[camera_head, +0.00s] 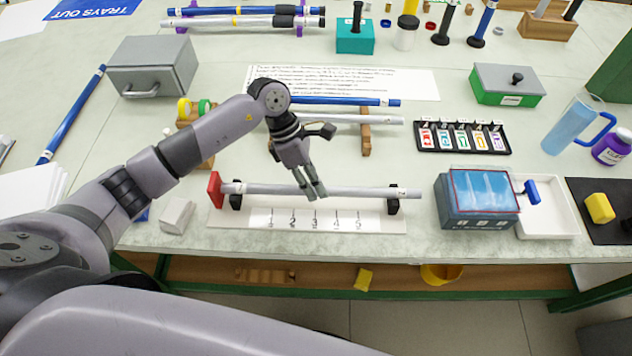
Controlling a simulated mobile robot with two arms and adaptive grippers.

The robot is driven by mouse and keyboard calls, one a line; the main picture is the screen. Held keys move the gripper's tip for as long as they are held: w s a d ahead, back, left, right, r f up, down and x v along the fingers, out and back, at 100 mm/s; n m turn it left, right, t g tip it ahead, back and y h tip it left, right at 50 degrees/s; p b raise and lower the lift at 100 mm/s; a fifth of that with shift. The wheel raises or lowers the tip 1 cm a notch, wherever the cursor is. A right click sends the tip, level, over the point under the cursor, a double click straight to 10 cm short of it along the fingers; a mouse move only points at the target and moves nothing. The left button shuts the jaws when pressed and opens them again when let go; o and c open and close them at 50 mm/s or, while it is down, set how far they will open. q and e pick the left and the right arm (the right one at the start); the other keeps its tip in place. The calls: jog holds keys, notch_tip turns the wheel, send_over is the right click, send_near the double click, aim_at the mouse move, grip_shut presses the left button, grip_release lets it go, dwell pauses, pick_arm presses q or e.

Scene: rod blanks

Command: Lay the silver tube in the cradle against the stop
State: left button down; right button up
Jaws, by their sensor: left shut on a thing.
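The silver tube (360,191) lies level along the cradle (393,207), over its two black supports. Its left end is at the red stop (214,189); I cannot tell whether they touch or a small gap is left. My left gripper (313,191) comes down from above and is shut on the tube near its middle. I cannot tell whether the tube bears fully on both supports. The cradle's white base (255,217) carries a row of numbered marks in front of the tube. My right gripper is not in view.
Behind stands a wooden rack (366,134) with a blue rod (350,101) and another silver tube (375,119). A grey block (176,216) is left of the cradle. A blue box (477,200) and white tray (548,213) stand right. The table's front edge is close.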

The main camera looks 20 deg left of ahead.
pick_arm(q)
jog(key=shift+s+a, duration=0.1)
jog(key=shift+a, duration=0.2)
jog(key=c, duration=1.4)
grip_release()
jog(key=shift+o, duration=0.2)
jog(key=shift+r, duration=0.1)
jog(key=v, duration=1.1)
jog(key=shift+a+r, duration=0.25)
jog(key=shift+r, duration=0.05)
